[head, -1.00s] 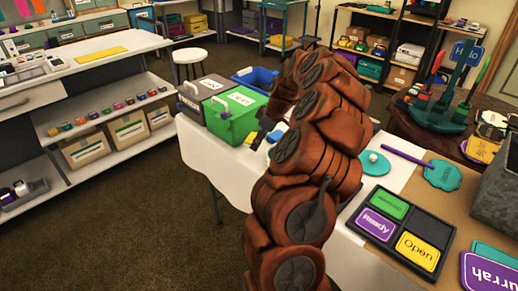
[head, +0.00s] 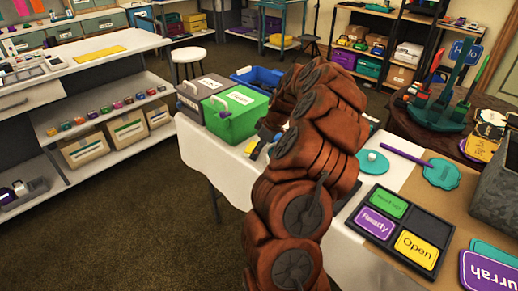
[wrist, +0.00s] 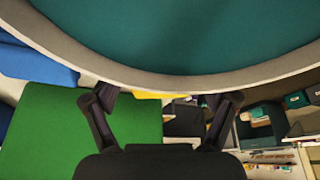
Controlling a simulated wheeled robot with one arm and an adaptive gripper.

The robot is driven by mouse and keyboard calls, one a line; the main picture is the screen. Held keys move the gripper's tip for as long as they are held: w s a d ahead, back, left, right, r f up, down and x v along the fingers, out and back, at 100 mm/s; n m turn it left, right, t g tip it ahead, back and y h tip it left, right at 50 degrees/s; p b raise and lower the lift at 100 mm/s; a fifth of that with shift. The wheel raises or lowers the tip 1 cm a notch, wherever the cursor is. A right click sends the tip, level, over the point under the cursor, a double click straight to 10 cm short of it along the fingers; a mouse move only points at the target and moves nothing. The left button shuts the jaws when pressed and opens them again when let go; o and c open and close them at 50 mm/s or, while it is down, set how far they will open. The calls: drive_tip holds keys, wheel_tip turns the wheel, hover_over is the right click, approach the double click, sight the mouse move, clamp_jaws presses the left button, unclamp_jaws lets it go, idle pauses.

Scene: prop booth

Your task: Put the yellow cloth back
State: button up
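A flat yellow piece (head: 100,54), which may be the yellow cloth, lies on the white counter at the far left. A small yellow patch (head: 252,147) also shows on the white-covered table beside my gripper; I cannot tell what it is. A yellow strip (wrist: 146,95) shows between the fingers in the wrist view. A large teal round thing with a pale rim (wrist: 200,40) fills the top of the wrist view and covers the fingertips.
A green bin (head: 235,115) and a grey bin (head: 190,98) stand at the table's far left corner. A black tray of name signs (head: 425,225) and a teal scalloped piece (head: 442,173) lie to the right of my arm. Carpet is clear at left.

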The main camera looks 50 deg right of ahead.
drive_tip(key=shift+o, duration=0.4)
drive_tip(key=shift+r, duration=0.1)
drive_tip(key=shift+r, duration=0.25)
drive_tip(key=v, duration=1.1)
drive_tip(key=shift+s+r+b, duration=0.25)
drive_tip(key=shift+s+b, duration=0.05)
drive_tip(key=w+a+r+g+y, duration=0.1)
drive_tip(key=a+r, duration=0.1)
drive_tip(key=a, duration=0.6)
drive_tip(key=w+a+r, duration=0.1)
drive_tip(key=w+a, duration=0.1)
drive_tip(key=a, duration=0.6)
drive_tip(key=s+a+g, duration=0.2)
drive_tip(key=s+a, duration=0.3)
drive_tip(key=a, duration=0.9)
drive_tip(key=s+a+f+m+g+h, duration=0.1)
drive_tip(key=s+a+f, duration=0.1)
drive_tip(key=s, duration=0.6)
drive_tip(key=s+a+f+m+g, duration=0.1)
drive_tip(key=s+a+f, duration=0.1)
drive_tip(key=s+a, duration=0.2)
drive_tip(key=s+a+f+m+g+h, duration=0.1)
drive_tip(key=s+a, duration=0.3)
drive_tip(key=s, duration=0.7)
drive_tip(key=shift+s+f+m+g+h, duration=0.3)
drive_tip(key=shift+s+f+m, duration=0.1)
drive_tip(key=shift+m, duration=0.2)
drive_tip(key=shift+a, duration=0.1)
